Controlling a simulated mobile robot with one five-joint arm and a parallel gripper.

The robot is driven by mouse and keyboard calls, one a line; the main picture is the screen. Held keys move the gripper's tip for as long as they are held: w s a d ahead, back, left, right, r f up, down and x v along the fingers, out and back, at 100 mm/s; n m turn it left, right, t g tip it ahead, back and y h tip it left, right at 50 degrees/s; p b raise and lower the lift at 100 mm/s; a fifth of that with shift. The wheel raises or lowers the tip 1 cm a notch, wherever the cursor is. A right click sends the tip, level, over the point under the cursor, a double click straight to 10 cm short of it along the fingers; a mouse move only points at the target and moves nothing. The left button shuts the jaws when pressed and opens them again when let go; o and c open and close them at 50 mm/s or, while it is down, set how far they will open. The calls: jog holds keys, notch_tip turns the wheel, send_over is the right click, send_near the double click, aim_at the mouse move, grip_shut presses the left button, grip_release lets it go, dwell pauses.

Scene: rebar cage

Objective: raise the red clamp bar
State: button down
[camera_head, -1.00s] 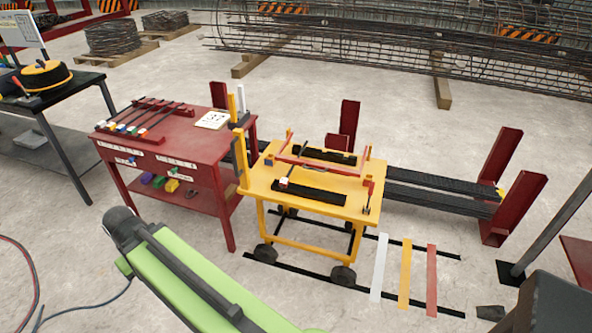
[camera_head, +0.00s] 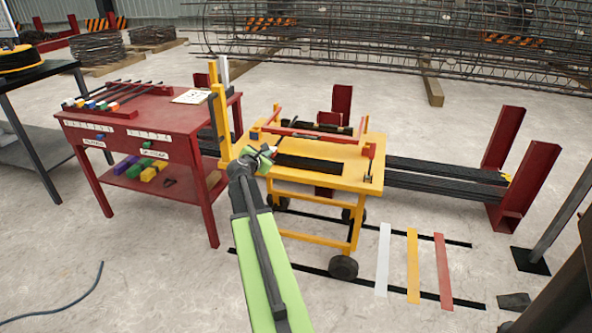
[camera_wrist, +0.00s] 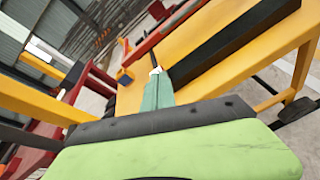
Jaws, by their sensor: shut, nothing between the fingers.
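The red clamp bar (camera_head: 308,133) lies across the yellow cart (camera_head: 345,172), towards the back of its top. What looks like the same red bar crosses the upper part of the wrist view (camera_wrist: 168,30). My gripper (camera_head: 266,152) is at the cart's left front corner, in front of the bar and apart from it. Its pale green fingers (camera_wrist: 157,84) are shut and empty. Their tips overlap a small white-faced block at the near end of a thin dark rod, and I cannot tell whether they touch it. The fingers partly hide that block.
A yellow upright post (camera_head: 222,125) stands close left of my gripper. A black strip (camera_head: 308,163) lies on the cart top. A red workbench (camera_head: 150,118) with several rods is at left. Red uprights (camera_head: 522,165) stand at right.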

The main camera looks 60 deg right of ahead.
jog(key=s+d+n+b, duration=0.1)
jog(key=d, duration=0.1)
jog(key=s+d+f+n+h+b, duration=0.1)
jog(key=d+n, duration=0.1)
jog(key=d, duration=0.1)
jog(key=s+d+f+n+b, duration=0.1)
jog(key=d+n, duration=0.1)
jog(key=d, duration=0.1)
jog(key=shift+s+d+t+h, duration=0.15)
jog(key=shift+s+t+h, duration=0.15)
jog(key=shift+s, duration=0.05)
jog(key=shift+s+r, duration=0.1)
jog(key=shift+r, duration=0.1)
jog(key=shift+d, duration=0.15)
jog(key=b+x, duration=0.1)
jog(key=x, duration=0.9)
